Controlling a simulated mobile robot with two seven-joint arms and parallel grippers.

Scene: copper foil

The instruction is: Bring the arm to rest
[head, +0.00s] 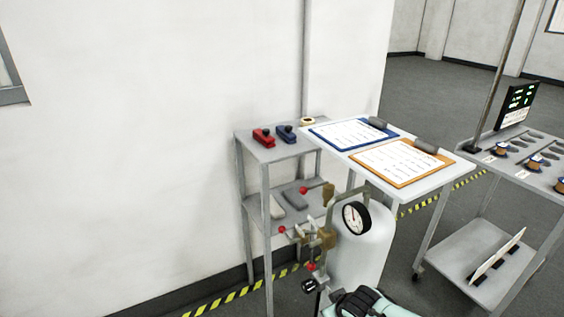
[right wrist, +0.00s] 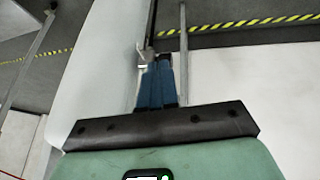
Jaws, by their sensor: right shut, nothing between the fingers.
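My right gripper shows in the right wrist view (right wrist: 157,68). Its blue fingers are together with nothing between them. They point toward the top of the picture, over the grey floor and beside a pale, smooth surface. In the head view, a teal and black part of my arm shows at the bottom edge, in front of the white tank (head: 362,245); the fingers cannot be made out there. My left gripper is in neither view.
The tank carries a round gauge (head: 356,217) and red-knobbed valves. Behind it stands a grey shelf cart (head: 242,135) with red and blue tools. To the right are a table with a blue clipboard (head: 318,140) and an orange clipboard (head: 402,184), and another cart with spools.

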